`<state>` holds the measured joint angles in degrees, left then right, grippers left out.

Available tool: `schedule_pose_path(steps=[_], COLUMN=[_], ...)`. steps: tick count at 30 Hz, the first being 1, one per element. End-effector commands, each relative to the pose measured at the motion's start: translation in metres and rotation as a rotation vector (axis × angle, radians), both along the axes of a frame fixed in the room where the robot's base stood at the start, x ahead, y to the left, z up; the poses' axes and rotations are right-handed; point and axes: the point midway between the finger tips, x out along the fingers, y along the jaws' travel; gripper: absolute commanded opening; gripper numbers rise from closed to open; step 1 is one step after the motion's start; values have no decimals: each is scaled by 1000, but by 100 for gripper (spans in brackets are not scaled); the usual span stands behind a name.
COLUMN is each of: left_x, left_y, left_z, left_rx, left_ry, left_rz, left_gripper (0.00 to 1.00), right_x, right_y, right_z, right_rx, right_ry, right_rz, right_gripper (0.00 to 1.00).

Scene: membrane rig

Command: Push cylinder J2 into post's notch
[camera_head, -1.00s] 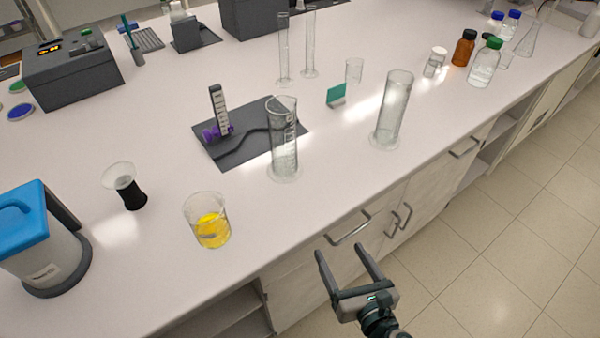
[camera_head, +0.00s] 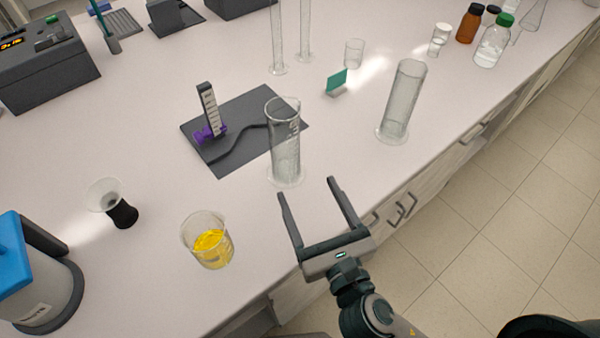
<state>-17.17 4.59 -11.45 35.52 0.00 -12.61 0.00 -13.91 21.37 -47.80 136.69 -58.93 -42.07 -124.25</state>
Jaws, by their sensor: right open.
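A clear glass cylinder (camera_head: 285,150) stands upright at the front right corner of a dark mat. A second clear cylinder (camera_head: 402,105) stands upright to its right, near the bench edge. No readable label shows which one is J2. A short post (camera_head: 208,108) with a pale marked face and a purple part at its foot stands on the dark mat (camera_head: 240,108); I cannot make out its notch. My right gripper (camera_head: 307,187) is open and empty at the front edge of the bench, just in front of the first cylinder and apart from it. My left gripper is out of view.
A beaker of yellow liquid (camera_head: 208,242) and a black-based funnel-like vessel (camera_head: 118,205) stand front left. A small teal card (camera_head: 337,82) stands behind the cylinders. Two tall thin cylinders (camera_head: 277,45) stand farther back. Bottles (camera_head: 493,45) stand back right.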

Motion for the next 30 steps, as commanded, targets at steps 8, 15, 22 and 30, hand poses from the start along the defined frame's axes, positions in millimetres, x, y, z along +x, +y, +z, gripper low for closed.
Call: schedule_pose_path(steps=[8, 15, 22, 30], left_x=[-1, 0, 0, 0], left_y=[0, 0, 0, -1], left_z=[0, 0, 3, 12], left_rx=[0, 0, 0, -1], left_ry=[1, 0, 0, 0], left_rz=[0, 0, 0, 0], left_gripper=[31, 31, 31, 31], right_x=[-1, -1, 7, 36], right_y=[3, 3, 5, 14], right_z=[9, 9, 10, 11], right_rx=[8, 8, 8, 7], right_ry=[-13, -12, -13, -15], right_rz=[-5, -5, -5, -6], right_gripper=[73, 73, 73, 73])
